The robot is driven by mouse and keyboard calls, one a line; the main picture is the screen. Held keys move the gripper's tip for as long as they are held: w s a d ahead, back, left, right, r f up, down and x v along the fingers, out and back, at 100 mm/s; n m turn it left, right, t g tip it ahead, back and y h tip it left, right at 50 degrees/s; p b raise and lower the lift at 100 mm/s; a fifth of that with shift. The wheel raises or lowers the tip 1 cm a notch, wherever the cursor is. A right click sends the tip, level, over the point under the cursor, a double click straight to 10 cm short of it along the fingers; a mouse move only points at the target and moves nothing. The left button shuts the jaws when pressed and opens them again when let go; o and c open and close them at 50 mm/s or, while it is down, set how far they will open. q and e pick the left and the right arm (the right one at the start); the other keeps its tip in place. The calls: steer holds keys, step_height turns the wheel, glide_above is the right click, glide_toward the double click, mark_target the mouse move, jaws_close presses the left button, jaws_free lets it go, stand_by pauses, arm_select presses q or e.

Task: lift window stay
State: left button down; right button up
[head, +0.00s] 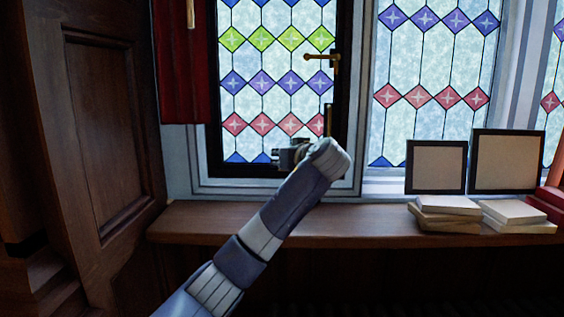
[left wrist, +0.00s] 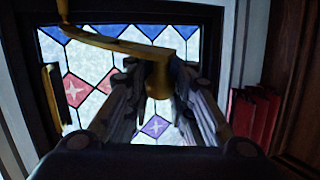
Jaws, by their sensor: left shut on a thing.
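The window stay (left wrist: 118,44) is a brass bar along the bottom of the leaded window (head: 275,60). In the left wrist view it runs from the upper left to a thicker, rounded end between my fingers. My left gripper (left wrist: 158,80) is shut on that end. In the head view my left gripper (head: 287,156) is at the lower edge of the dark window frame, and my wrist hides most of the stay. My right gripper is in neither view.
A brass handle (head: 323,57) is on the frame's right side. A red curtain (head: 182,70) hangs at left beside a dark wooden panel (head: 105,130). Framed boards (head: 436,167) and stacked books (head: 447,214) occupy the right of the wooden sill (head: 350,222); its left part is clear.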

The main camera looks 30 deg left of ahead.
arm_select(q)
steer(key=shift+m+g+h, duration=0.3)
steer(key=shift+g+h, duration=0.3)
steer(key=r+p, duration=0.1)
steer(key=w+r+p, duration=0.1)
steer(key=r+p, duration=0.2)
steer(key=shift+w+a, duration=0.35)
steer(key=c, duration=1.4)
jaws_free()
steer(key=shift+d, duration=0.1)
steer(key=shift+c, duration=0.2)
steer(key=v, duration=1.2)
steer(key=shift+s+d, duration=0.2)
steer(key=shift+d, duration=0.05)
